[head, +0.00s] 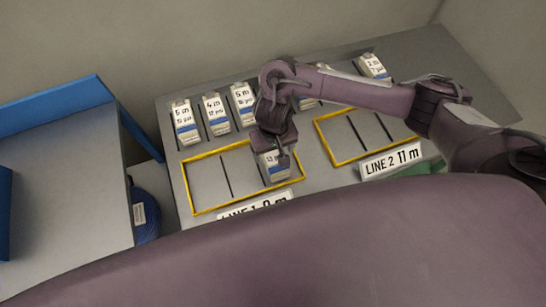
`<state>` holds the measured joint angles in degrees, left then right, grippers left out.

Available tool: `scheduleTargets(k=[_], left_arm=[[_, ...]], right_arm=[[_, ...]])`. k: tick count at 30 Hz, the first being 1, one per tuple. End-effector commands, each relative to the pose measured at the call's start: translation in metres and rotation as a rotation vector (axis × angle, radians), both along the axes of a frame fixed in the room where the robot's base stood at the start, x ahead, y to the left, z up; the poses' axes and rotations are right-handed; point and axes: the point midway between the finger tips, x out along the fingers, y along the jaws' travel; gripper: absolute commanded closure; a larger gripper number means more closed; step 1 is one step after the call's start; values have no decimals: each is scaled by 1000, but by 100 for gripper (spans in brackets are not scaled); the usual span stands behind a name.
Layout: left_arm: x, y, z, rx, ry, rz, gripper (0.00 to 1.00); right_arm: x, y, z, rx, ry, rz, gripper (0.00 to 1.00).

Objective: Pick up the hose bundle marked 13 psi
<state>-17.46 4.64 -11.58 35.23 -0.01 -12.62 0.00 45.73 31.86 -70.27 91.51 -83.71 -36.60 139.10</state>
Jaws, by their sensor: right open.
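A white hose bundle with a blue band (273,171) stands in the right part of the left yellow frame (205,209). Its label is partly covered and seems to read 13. My right gripper (280,153) is open right at the top of this bundle, its fingers pointing down over it. The gripper hides the bundle's upper part, so I cannot tell whether the fingers touch it. My left gripper is not in view.
Several similar bundles stand in a back row, such as one marked 5 m (184,123). My right arm hides part of that row. A second yellow frame (337,163) is empty, behind the LINE 2 11 m sign (391,162). A blue-edged table (60,200) is at left.

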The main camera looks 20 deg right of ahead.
Motion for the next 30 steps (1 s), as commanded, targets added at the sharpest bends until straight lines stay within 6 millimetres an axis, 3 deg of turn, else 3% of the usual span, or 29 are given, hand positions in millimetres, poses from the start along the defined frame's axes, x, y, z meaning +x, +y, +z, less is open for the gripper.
scheduleTargets(k=[1,6,15,27,30], left_arm=[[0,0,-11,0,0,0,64],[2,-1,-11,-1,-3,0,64],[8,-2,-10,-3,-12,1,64],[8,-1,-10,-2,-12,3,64],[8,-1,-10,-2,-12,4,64]], right_arm=[[0,1,-15,3,5,-2,22],[2,0,-30,0,2,0,22],[2,1,-33,2,0,2,23],[2,1,-33,2,-1,2,76],[2,1,-33,3,-2,2,83]])
